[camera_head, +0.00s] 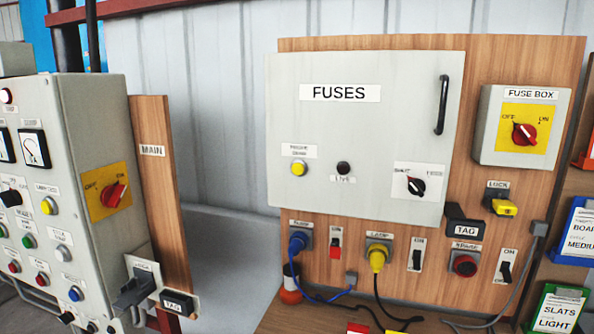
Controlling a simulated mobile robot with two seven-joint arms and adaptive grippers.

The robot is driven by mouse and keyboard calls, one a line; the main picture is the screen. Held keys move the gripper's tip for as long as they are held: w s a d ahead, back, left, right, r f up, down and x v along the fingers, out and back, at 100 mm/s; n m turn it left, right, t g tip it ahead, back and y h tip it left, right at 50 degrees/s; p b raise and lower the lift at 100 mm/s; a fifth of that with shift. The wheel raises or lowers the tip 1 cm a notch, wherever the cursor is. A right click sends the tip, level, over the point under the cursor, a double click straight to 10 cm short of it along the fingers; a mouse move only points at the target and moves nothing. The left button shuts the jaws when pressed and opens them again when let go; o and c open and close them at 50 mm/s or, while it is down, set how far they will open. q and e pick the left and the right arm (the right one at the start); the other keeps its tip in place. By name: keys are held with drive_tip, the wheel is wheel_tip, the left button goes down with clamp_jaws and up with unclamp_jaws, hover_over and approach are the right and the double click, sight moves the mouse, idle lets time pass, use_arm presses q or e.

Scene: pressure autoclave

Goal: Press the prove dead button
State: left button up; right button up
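A round yellow button (298,169) sits at the lower left of the grey FUSES cabinet door (340,120). The small two-line label (299,150) above it is too blurred to read with certainty; it may be the prove dead label. The button faces me with nothing in front of it. A dark round lamp (343,168) with its own small label is to its right. I see neither of my grippers in this view.
A grey control cabinet (90,180) with many buttons stands at the left. A MAIN board (160,200) is beside it. A FUSE BOX switch (524,134) is at the right. Blue and yellow plugs (377,257) with cables hang below the FUSES door.

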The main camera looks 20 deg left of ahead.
use_arm(q)
clamp_jaws()
idle(1.2)
